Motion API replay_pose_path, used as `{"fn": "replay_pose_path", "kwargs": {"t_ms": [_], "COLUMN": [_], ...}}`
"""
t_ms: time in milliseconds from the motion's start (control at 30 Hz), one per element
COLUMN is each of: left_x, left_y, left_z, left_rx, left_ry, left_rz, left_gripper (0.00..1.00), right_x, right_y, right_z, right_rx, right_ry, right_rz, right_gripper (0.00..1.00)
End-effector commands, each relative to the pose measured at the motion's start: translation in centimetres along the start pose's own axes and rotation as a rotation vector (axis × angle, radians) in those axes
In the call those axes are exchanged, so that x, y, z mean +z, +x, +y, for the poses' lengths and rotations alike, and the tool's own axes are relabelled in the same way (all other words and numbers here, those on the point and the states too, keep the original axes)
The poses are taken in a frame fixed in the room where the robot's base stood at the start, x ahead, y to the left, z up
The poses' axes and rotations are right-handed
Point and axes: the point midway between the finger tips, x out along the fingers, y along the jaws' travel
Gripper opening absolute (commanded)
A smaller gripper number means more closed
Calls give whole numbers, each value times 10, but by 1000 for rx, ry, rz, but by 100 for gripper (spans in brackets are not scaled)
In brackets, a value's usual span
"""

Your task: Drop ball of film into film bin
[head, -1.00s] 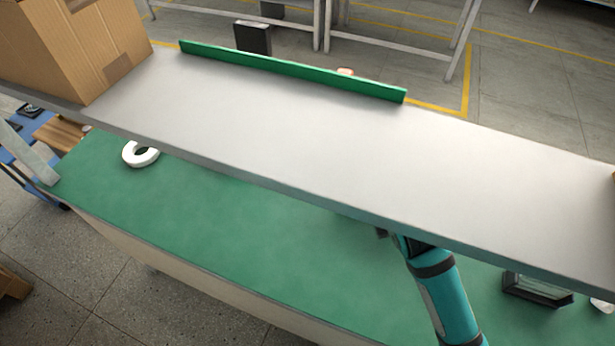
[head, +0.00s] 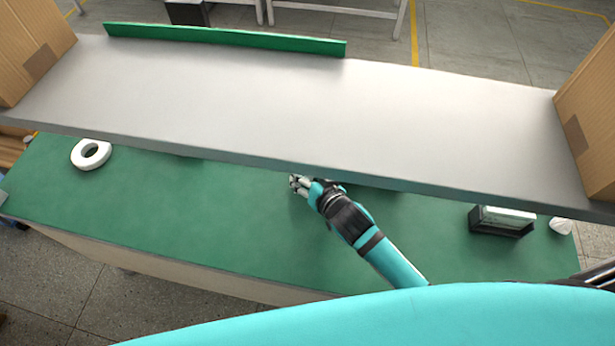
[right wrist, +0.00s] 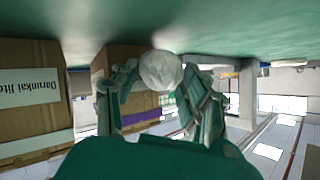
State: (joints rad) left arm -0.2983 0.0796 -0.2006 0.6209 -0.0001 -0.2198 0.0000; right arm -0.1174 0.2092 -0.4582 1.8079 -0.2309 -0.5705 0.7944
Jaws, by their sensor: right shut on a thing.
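My right gripper (head: 298,184) is over the green tabletop, just in front of the shelf's front edge in the head view. In the right wrist view its two fingers (right wrist: 160,88) are shut on a whitish ball of film (right wrist: 160,70) at their tips. The ball is hard to make out from the gripper in the head view. My left gripper is in neither current view. No container in view is clearly marked as the film bin.
A grey shelf (head: 300,110) with a green strip (head: 225,38) spans above the green table (head: 200,215). Cardboard boxes (head: 592,110) stand at both shelf ends. A white ring (head: 91,154), a dark open-framed box (head: 502,220) and a small white object (head: 560,226) lie on the table.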

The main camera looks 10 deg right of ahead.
Motion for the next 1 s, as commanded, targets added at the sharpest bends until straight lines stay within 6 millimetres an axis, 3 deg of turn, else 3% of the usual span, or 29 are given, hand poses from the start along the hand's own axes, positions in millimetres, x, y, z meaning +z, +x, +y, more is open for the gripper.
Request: {"fn": "replay_pose_path", "kwargs": {"t_ms": [467, 500, 567, 867, 1000], "left_x": [1, 1, 1, 2, 3], "left_y": [3, 2, 2, 0, 1], "left_z": [0, 0, 0, -1, 0], "left_rx": [-1, -1, -1, -1, -1], "left_ry": [-1, -1, -1, -1, -1], "left_rz": [-2, -2, -2, -3, -4], "left_gripper": [40, 40, 40, 40, 40], "right_x": [10, 9, 9, 5, 7], "right_y": [6, 5, 5, 3, -13], "right_z": [4, 4, 4, 2, 3], "right_rx": [0, -1, -1, -1, -1], "right_ry": [1, 0, 0, -1, 1], "right_rz": [0, 1, 1, 1, -1], "right_gripper": [33, 49, 55, 55, 55]}}
